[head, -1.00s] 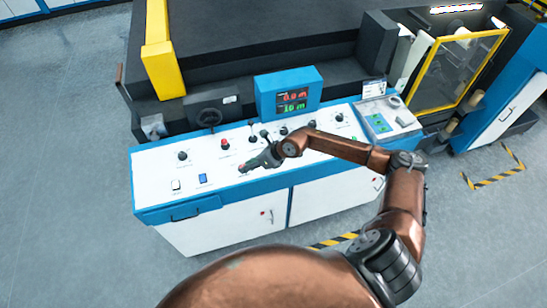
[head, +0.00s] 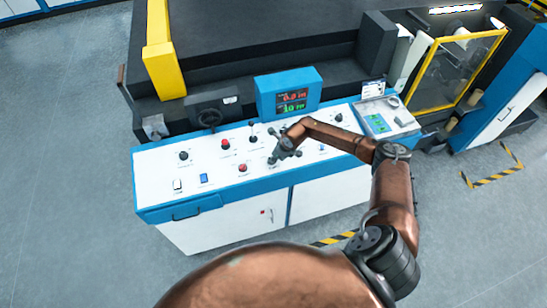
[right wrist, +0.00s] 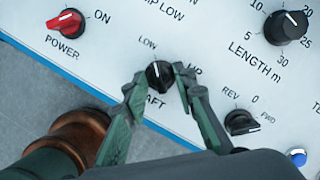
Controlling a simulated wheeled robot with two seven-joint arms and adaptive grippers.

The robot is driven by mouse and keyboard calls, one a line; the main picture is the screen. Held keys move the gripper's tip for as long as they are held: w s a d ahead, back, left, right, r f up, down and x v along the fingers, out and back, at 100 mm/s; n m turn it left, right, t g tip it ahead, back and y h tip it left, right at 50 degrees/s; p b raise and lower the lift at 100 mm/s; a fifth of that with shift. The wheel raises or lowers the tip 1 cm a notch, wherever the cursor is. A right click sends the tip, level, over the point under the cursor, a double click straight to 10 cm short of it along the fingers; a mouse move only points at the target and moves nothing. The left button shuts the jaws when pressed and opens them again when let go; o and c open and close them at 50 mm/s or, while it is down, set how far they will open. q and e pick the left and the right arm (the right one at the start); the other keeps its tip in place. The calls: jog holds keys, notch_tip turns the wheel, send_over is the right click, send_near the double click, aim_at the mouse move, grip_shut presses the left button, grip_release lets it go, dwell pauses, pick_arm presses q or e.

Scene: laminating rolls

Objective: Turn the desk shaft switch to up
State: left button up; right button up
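The desk shaft switch is a black knob (right wrist: 159,75) with a white pointer line, on the white desk top. Its labels read LOW at upper left and UP at right, the latter partly hidden by a finger; the SHAFT label below is also partly covered. The pointer tilts towards the LOW side. My right gripper (right wrist: 160,84) has its two green-grey fingers apart, one on each side of the knob; I cannot tell whether they touch it. In the head view my right gripper (head: 282,152) is over the middle of the desk. My left gripper is not in view.
A red POWER knob (right wrist: 66,22) is at left, a LENGTH knob (right wrist: 286,26) at upper right and a REV/FWD knob (right wrist: 240,122) close to the right finger. A blue display box (head: 289,92) stands behind the desk (head: 215,223).

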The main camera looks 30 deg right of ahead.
jog(key=shift+c, duration=0.2)
grip_shut()
